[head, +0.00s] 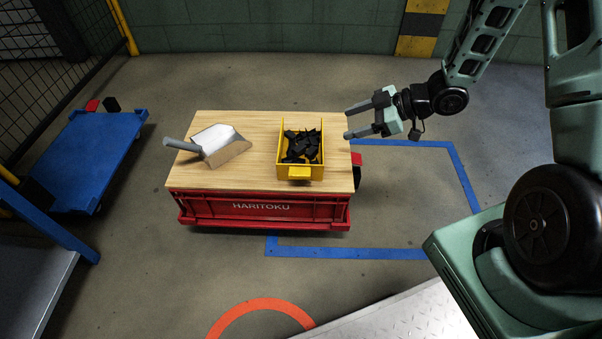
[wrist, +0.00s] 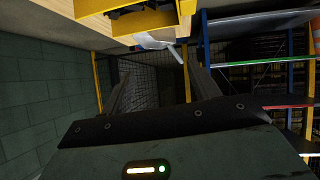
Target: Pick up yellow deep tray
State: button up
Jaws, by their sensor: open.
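The yellow deep tray (head: 300,172) sits on the right part of the wooden top (head: 255,155). It holds a heap of black stamped parts (head: 303,146), and a yellow handle lip sticks out at its near side. My gripper (head: 347,123) is open and empty, just right of the tray and apart from it, with its fingers pointing left. In the wrist view the tray (wrist: 187,8) shows only in part at the top edge. My gripper's two fingers also show in the wrist view (wrist: 152,75), with nothing between them.
A metal scoop (head: 218,143) with a grey handle lies on the left of the wooden top. The top rests on a red crate (head: 262,209) marked HARITOKU. A blue cart (head: 88,160) stands at the left. Blue floor tape (head: 462,180) borders free floor at the right.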

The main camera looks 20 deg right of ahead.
jog(key=s+d+f+y+b, duration=0.3)
jog(key=s+f+b, duration=0.2)
jog(key=f, duration=0.3)
jog(key=b, duration=0.6)
send_near(296, 170)
jog(key=shift+w+a+f+n+g+y, duration=0.3)
jog(key=shift+w+f+g, duration=0.1)
jog(key=shift+f, duration=0.05)
jog(key=shift+w+a, duration=0.2)
jog(key=shift+a, duration=0.3)
jog(key=b+x, duration=0.2)
jog(key=b, duration=0.1)
jog(key=b+x, duration=0.1)
jog(key=x, duration=0.1)
jog(key=shift+f, duration=0.3)
jog(key=shift+w+a+b, duration=0.3)
jog(key=shift+a+b, duration=0.1)
jog(key=shift+a, duration=0.1)
jog(key=shift+r, duration=0.1)
grip_shut()
